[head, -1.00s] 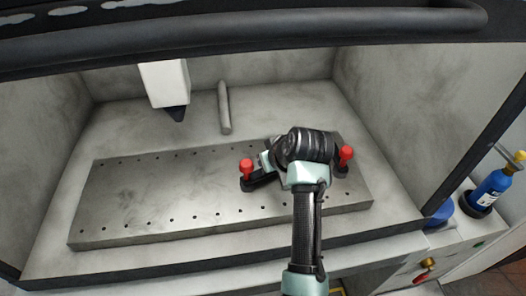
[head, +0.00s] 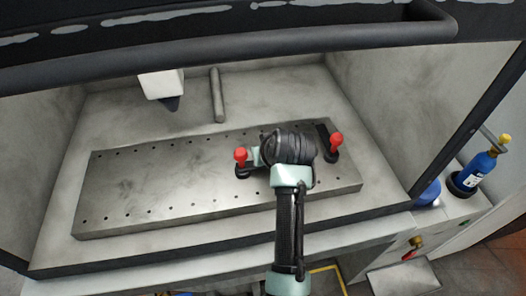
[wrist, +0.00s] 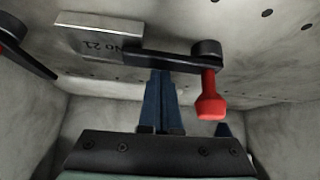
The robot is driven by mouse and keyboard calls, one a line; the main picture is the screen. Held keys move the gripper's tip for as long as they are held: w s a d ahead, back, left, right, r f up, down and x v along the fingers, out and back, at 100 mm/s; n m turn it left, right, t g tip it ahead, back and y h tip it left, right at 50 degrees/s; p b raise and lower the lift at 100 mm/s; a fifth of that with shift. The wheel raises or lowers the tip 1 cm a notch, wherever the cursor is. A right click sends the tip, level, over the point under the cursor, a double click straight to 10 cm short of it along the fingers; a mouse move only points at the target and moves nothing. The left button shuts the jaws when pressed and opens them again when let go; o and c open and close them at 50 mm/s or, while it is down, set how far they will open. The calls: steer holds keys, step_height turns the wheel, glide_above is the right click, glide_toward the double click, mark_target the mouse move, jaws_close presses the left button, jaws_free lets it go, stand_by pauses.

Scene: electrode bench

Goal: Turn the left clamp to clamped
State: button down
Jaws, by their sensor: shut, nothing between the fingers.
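The left clamp (head: 241,157) has a red handle and a dark base on the metal plate. In the wrist view what appears to be this clamp (wrist: 210,95) shows its red handle and pivot, with a black bar running to a metal block (wrist: 98,36) marked "NO 21". The bar's end meets or overlaps the block's edge. My gripper (wrist: 161,75) is shut and empty, its dark blue fingertips close by the bar; I cannot tell if they touch. In the head view my gripper (head: 256,156) is just right of the red handle, and my wrist hides the block.
The right clamp (head: 336,141), also red-handled, stands right of my wrist. The perforated plate (head: 150,185) is bare on its left. A white head with a dark tip (head: 163,88) hangs at the back left, near a grey rod (head: 217,95). A blue bottle (head: 474,172) stands outside, right.

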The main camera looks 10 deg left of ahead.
steer(key=b+v, duration=0.1)
steer(key=v, duration=1.2)
